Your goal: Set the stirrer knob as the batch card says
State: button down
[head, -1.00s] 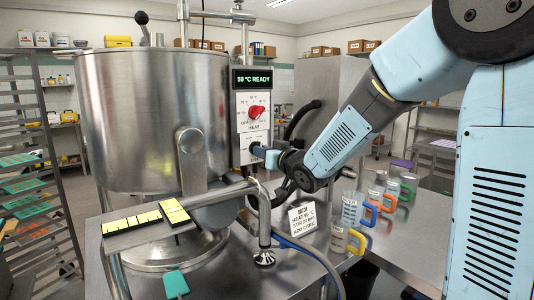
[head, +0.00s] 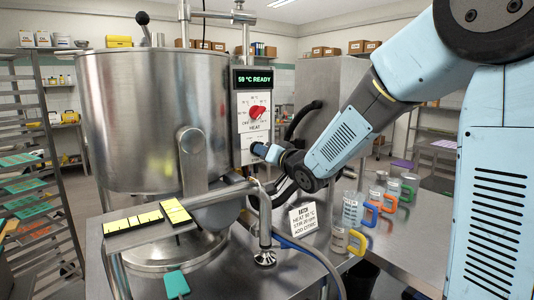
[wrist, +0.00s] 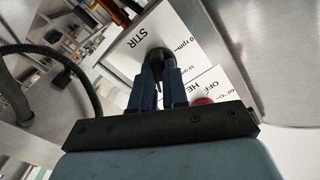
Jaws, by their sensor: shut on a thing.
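The black stirrer knob (wrist: 157,55) is on the white STIR plate (wrist: 132,42) in the wrist view. The blue fingers of my gripper (wrist: 160,82) are closed around the knob. Marks for 0 rpm and what looks like 10 rpm show on the plate; the knob's pointer is mostly hidden, so its setting cannot be told. In the head view my gripper (head: 259,150) is at the control panel below the heat knob and hides the stirrer knob. The batch card (head: 303,218) stands on the steel table; its small print seems to say stir 20 rpm.
The red heat knob (head: 258,112) is just above my gripper, under a display (head: 253,78) reading about 59 °C READY. The steel kettle (head: 150,125) is left of the panel. A bent pipe (head: 264,225) and several jugs with coloured handles stand below my arm.

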jog(key=shift+w+d+r, duration=0.1)
jog(key=shift+d+r, duration=0.05)
jog(key=c, duration=1.1)
grip_release()
jog(key=shift+c, duration=0.2)
jog(key=v, duration=1.3)
jog(key=shift+s+d, duration=0.2)
jog(key=shift+s, duration=0.15)
